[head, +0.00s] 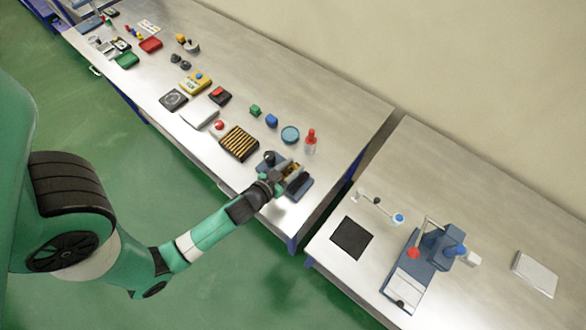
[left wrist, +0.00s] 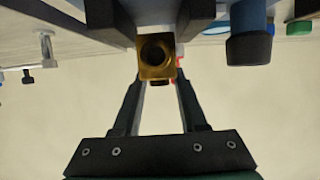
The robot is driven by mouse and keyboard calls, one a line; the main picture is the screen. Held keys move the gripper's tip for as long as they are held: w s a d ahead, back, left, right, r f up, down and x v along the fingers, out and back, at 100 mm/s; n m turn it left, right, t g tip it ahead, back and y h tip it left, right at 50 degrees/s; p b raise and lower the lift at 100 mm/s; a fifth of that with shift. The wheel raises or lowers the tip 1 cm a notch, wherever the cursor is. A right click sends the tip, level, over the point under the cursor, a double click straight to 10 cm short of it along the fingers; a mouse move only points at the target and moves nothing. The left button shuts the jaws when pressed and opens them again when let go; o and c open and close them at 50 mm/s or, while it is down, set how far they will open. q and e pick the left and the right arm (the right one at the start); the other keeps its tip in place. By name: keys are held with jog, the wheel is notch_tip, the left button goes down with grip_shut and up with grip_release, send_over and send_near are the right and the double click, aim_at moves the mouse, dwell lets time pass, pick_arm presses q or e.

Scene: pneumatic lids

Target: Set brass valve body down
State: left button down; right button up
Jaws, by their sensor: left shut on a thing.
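The brass valve body (left wrist: 155,72) is a square brass block with a dark round bore, seen between my left fingers in the left wrist view. In the head view a small brass patch of it (head: 291,166) shows at the fingertips. My left gripper (head: 284,174) is shut on it, over a blue-grey fixture (head: 303,192) with dark knobs near the right end of the left bench. The gripper and arm hide part of the fixture. I cannot tell whether the valve body touches it. My right gripper is not in view.
A black tray of brass-coloured strips (head: 239,143), a blue round dish (head: 290,134) and a red-topped bottle (head: 310,141) stand close by. A gap separates this bench from the right bench, which holds a black mat (head: 352,238) and a blue press (head: 436,248).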

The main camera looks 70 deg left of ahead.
pick_arm(q)
notch_tip(320, 180, down, 2)
jog(key=shift+f+b, duration=0.2)
jog(key=shift+b, duration=0.25)
jog(key=shift+s+d+f, duration=0.1)
jog(key=shift+r, duration=0.2)
jog(key=shift+f, duration=0.15)
jog(key=shift+c, duration=2.2)
grip_release()
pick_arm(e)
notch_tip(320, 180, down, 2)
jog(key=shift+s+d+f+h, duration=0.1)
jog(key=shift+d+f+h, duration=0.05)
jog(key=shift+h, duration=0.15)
